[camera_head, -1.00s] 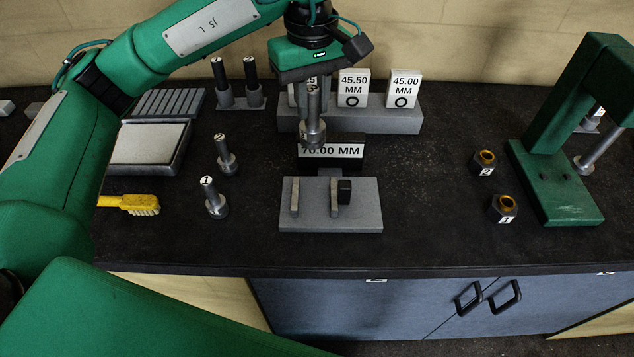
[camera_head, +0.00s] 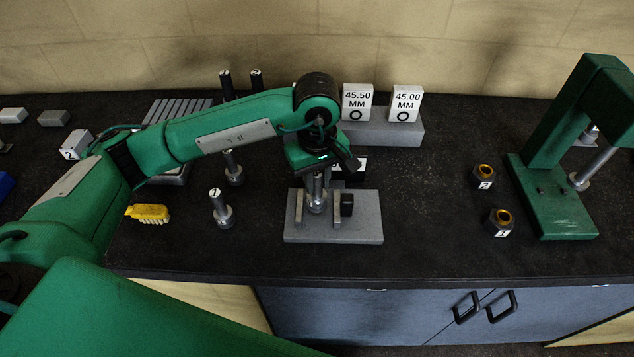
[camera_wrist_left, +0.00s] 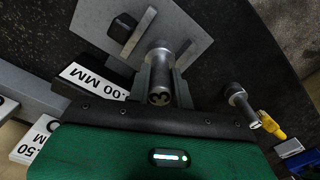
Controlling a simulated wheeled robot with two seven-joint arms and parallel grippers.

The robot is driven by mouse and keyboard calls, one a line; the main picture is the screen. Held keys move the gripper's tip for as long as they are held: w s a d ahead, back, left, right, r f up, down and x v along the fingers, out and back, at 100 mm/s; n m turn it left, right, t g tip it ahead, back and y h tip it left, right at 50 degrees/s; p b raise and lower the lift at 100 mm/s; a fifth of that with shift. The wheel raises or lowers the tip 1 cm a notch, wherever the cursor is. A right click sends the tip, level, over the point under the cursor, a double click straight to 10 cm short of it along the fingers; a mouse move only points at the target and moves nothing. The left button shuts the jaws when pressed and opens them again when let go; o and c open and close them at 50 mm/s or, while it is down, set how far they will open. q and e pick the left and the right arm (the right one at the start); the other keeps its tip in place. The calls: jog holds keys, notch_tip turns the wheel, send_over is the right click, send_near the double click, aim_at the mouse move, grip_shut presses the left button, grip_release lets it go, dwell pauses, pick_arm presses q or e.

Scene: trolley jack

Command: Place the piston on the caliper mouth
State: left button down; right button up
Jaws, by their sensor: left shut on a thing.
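My left gripper (camera_head: 316,172) is shut on a metal piston (camera_head: 316,202), held upright with its wide end down. In the left wrist view the piston (camera_wrist_left: 160,58) shows a 3 on its rod end, between the fingers of the gripper (camera_wrist_left: 162,88). The caliper (camera_head: 334,234) is a grey plate with two upright jaws and a black block at the right jaw. Its plate shows in the wrist view (camera_wrist_left: 195,25). The piston's wide end is between the two jaws in the head view. I cannot tell whether it touches them or the plate. My arm mostly hides the readout behind.
Pistons 1 (camera_head: 221,212) and 2 (camera_head: 234,174) stand to the left, near a yellow brush (camera_head: 150,212). Gauge blocks (camera_head: 405,103) stand on a grey base behind. Two nut-like pieces (camera_head: 499,222) and a green press (camera_head: 560,222) are at right. The counter between is clear.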

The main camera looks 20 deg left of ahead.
pick_arm(q)
notch_tip(320, 180, down, 2)
jog(key=shift+f+p, duration=0.15)
jog(key=shift+p, duration=0.15)
jog(key=shift+f, duration=0.25)
jog(key=c, duration=1.7)
grip_release()
jog(key=shift+b, duration=0.3)
jog(key=o, duration=0.4)
jog(key=shift+o, duration=0.2)
pick_arm(e)
jog(key=shift+a+r, duration=0.2)
jog(key=shift+a, duration=0.05)
jog(key=shift+d+r, duration=0.1)
